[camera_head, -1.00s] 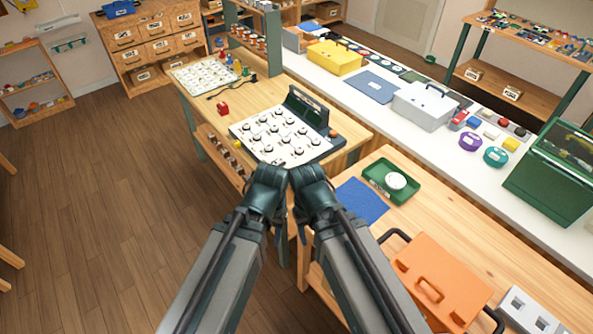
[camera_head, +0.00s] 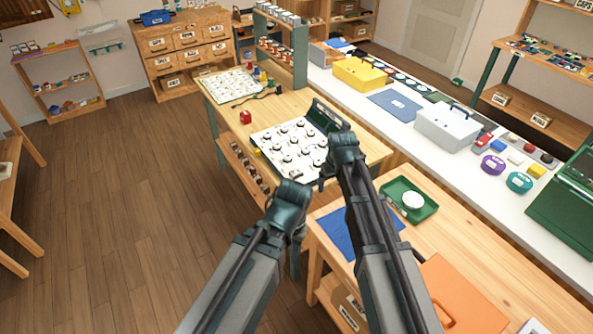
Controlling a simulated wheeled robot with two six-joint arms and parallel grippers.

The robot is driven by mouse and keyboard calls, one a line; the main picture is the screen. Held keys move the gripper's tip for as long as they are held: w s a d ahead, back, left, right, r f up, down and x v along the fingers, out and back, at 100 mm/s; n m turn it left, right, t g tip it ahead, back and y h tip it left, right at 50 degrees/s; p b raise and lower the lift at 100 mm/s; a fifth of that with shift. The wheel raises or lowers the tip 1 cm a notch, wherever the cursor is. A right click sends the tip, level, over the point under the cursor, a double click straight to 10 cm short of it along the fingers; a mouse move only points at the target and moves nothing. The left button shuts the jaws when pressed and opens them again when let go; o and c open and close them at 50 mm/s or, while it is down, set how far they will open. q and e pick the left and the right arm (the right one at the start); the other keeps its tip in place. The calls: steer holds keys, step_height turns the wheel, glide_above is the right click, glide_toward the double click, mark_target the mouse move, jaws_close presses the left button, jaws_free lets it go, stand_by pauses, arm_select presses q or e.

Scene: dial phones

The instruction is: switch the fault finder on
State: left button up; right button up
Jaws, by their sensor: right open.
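A white panel with several round dials (camera_head: 283,147) lies on the wooden bench, with a dark green raised lid (camera_head: 328,116) at its far right. It looks like the fault finder, but no label is readable, and I cannot tell its switch or whether it is on. My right gripper (camera_head: 325,180) is open at the panel's near right corner and hides part of that edge. I cannot tell whether it touches the panel. My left gripper (camera_head: 296,240) hangs lower, in front of the bench's near side. Its jaws are too hidden to judge.
A green tray (camera_head: 424,211) with a white round item, a blue mat (camera_head: 340,236) and an orange case (camera_head: 462,292) lie on the nearer table. The floor at left is clear.

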steer(key=w+a+r+n+t, duration=0.1)
steer(key=w+a+n+t, duration=0.15)
steer(key=w+a, duration=0.85)
steer(key=b, duration=1.3)
glide_toward(296, 172)
steer(key=shift+n+g+y, duration=0.35)
steer(key=shift+y, duration=0.05)
steer(key=x, duration=0.7)
steer(key=shift+w+d+f, duration=0.2)
steer(key=shift+w+d, duration=0.1)
steer(key=shift+w, duration=0.2)
steer(key=shift+r, duration=0.1)
jaws_close()
steer(key=shift+w+d+g+y+p, duration=0.2)
steer(key=shift+d+g+y+p, duration=0.05)
steer(key=shift+g+y+p, duration=0.3)
steer(key=shift+g+y, duration=0.25)
steer(key=shift+y, duration=0.3)
